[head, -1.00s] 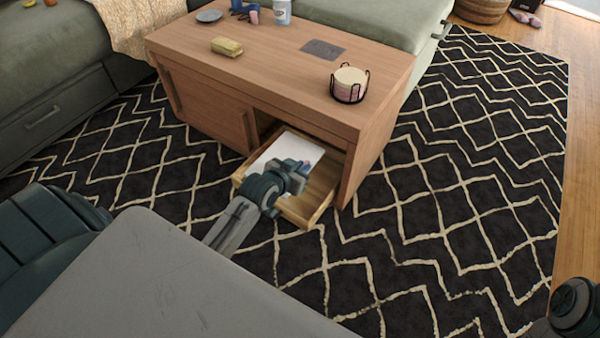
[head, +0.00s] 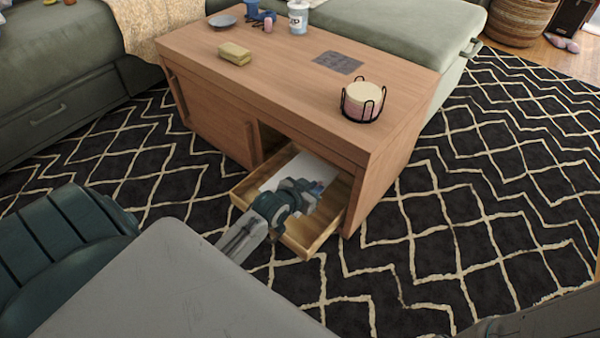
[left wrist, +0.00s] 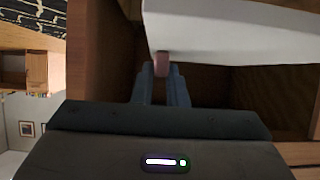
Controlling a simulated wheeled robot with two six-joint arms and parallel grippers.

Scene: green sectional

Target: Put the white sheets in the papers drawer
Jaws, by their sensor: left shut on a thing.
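The white sheets (head: 291,170) are over or inside the open papers drawer (head: 322,234) at the front of the wooden coffee table. My left gripper (head: 312,188) is over the drawer's middle and is shut on the sheets. In the left wrist view the sheets (left wrist: 235,32) are a broad white band across the upper right, at the tips of my close-set left fingers (left wrist: 162,78). A small pink piece shows at the fingertips. I cannot tell whether the sheets touch the drawer floor. My right gripper is not in view.
The coffee table (head: 290,85) stands over the drawer. On it are a candle in a wire holder (head: 362,99), a yellow block (head: 235,53), a grey plate (head: 222,21) and a white jar (head: 298,17). The patterned rug (head: 460,200) is clear to the right.

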